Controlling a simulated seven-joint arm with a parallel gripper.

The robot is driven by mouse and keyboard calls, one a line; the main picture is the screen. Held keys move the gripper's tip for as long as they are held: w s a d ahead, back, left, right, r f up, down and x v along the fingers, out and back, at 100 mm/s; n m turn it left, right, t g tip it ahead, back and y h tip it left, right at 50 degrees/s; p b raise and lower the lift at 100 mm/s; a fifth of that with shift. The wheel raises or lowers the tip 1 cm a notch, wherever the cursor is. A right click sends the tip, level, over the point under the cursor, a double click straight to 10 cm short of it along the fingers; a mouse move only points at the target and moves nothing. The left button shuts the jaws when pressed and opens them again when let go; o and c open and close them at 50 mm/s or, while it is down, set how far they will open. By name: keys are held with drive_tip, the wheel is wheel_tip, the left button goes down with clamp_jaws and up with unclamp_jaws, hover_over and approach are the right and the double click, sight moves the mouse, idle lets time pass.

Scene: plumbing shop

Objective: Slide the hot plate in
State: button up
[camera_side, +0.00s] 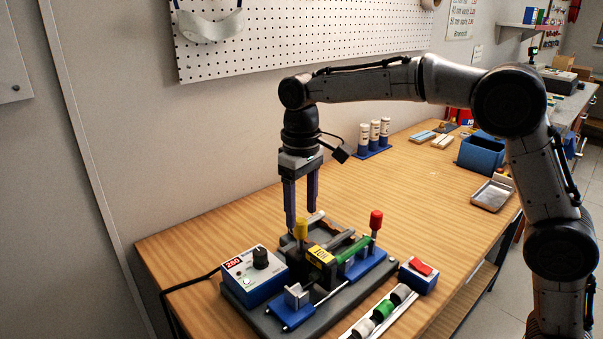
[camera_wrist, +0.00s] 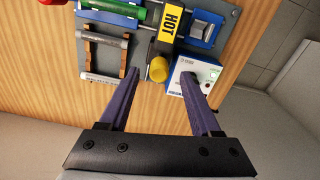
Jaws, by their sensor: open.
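The hot plate is a yellow block marked HOT (camera_side: 322,256), standing in the middle of the grey jig (camera_side: 268,321). It also shows at the top of the wrist view (camera_wrist: 174,22). A yellow-topped handle (camera_side: 300,229) stands beside it, and its knob (camera_wrist: 159,69) appears between my fingertips in the wrist view. My gripper (camera_side: 302,217) is open and empty, pointing down over this handle. The fingertips are around or just above the knob; I cannot tell how deep. A green pipe (camera_side: 356,249) lies in the blue clamp to the right of the plate.
A control box reading 280 (camera_side: 253,270) sits left of the handle, close to one finger. A red-knobbed lever (camera_side: 376,220) rises at the right. A blue box with a red switch (camera_side: 419,275) and a tray of short pipe pieces (camera_side: 384,311) are in front.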

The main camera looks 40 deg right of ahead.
wheel_tip(320, 180, up, 10)
drive_tip(key=shift+f, duration=0.25)
drive_tip(key=s+d+r+t, duration=0.1)
drive_tip(key=s+d+r, duration=0.3)
drive_tip(key=s+r, duration=0.2)
drive_tip(key=s+d+m+t, duration=0.2)
drive_tip(key=s+d, duration=0.2)
drive_tip(key=s, duration=0.7)
drive_tip(key=s+d+f+t, duration=0.1)
drive_tip(key=s+f, duration=0.4)
drive_tip(key=f, duration=0.3)
drive_tip(key=s+d+f+t, duration=0.1)
drive_tip(key=s+f, duration=0.5)
drive_tip(key=f, duration=0.1)
drive_tip(key=shift+s+f+t, duration=0.15)
drive_tip(key=shift+f+t, duration=0.15)
drive_tip(key=shift+f, duration=0.05)
